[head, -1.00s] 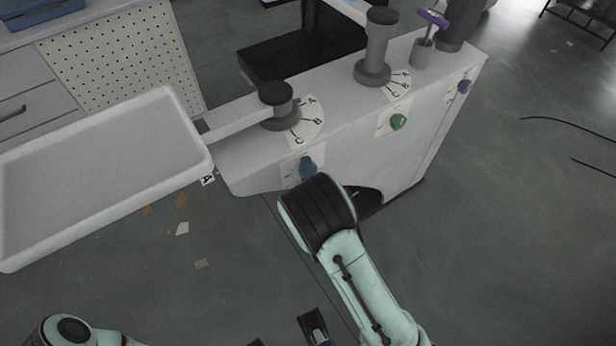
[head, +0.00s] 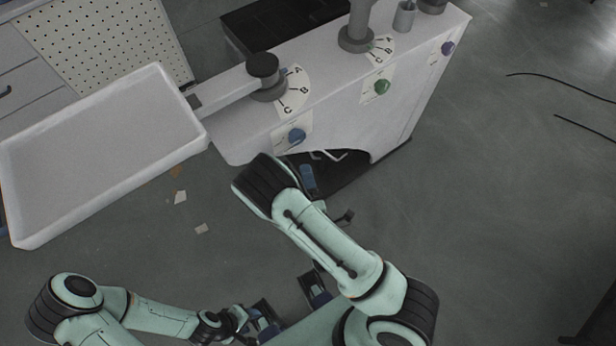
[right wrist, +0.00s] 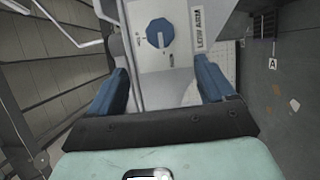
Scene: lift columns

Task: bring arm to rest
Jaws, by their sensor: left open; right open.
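My right arm reaches in from the lower right of the head view, its black-banded joint in front of the white column housing (head: 340,110). My right gripper (right wrist: 163,82) is open and empty in the right wrist view, one blue-padded finger on each side. The blue knob (right wrist: 159,33) shows beyond and between the fingers, apart from them. In the head view one blue-padded finger (head: 308,180) shows below the blue knob (head: 296,136); the rest is mostly hidden by the arm. My left gripper (head: 291,303) is open and empty at the bottom centre.
A white tray (head: 100,150) extends left from the housing. A green knob (head: 382,87) and a purple knob (head: 448,48) sit along its front. A dark recess (head: 350,172) opens under the housing. Open floor (head: 500,230) lies to the right; cables lie there.

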